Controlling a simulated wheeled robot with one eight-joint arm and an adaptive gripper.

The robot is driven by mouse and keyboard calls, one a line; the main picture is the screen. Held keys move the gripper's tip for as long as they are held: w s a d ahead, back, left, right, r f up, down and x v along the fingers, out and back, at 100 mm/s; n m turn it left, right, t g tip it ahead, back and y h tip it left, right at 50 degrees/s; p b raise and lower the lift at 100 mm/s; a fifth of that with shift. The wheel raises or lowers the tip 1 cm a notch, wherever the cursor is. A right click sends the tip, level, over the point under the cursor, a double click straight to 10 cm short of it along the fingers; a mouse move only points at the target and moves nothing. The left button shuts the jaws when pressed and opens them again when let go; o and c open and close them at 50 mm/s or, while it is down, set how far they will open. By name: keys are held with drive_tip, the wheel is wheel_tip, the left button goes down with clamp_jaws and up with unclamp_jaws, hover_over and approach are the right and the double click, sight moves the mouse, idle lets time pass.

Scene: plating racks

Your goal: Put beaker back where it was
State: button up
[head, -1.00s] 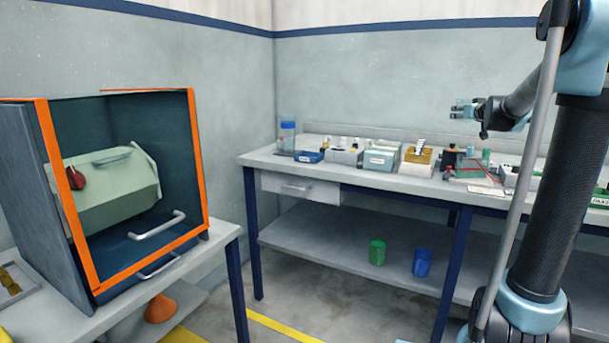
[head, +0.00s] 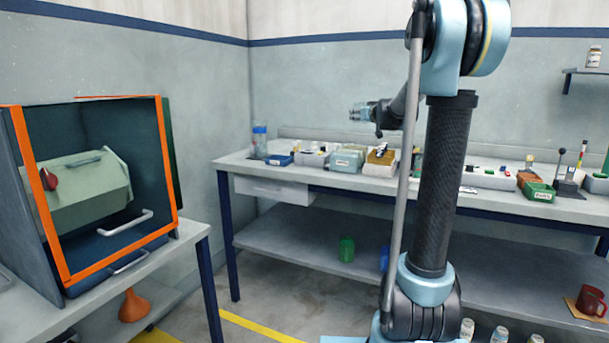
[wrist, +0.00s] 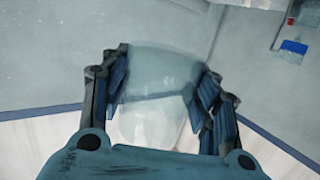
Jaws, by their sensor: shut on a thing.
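A clear glass beaker (wrist: 150,105) is between the fingers of my gripper (wrist: 163,75) in the wrist view. The gripper is shut on it, with one finger pad against each side. The wall shows through the beaker. In the head view my gripper (head: 362,112) is raised in front of the back wall, above the level of the bench top. The beaker cannot be made out clearly there.
An orange-framed cabinet (head: 166,160) is at left. A red mug (head: 590,300) is at lower right.

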drive_tip(key=a+f+n+y, duration=0.2)
drive_tip(key=a+f, duration=0.3)
drive_tip(key=a, duration=0.7)
drive_tip(key=n+g+y, duration=0.1)
drive_tip(key=g+y, duration=0.1)
hover_over(306, 171)
drive_tip(key=f, duration=1.1)
drive_tip(key=shift+w, duration=0.3)
drive_tip(key=shift+f, duration=2.25)
drive_tip(key=o, duration=1.2)
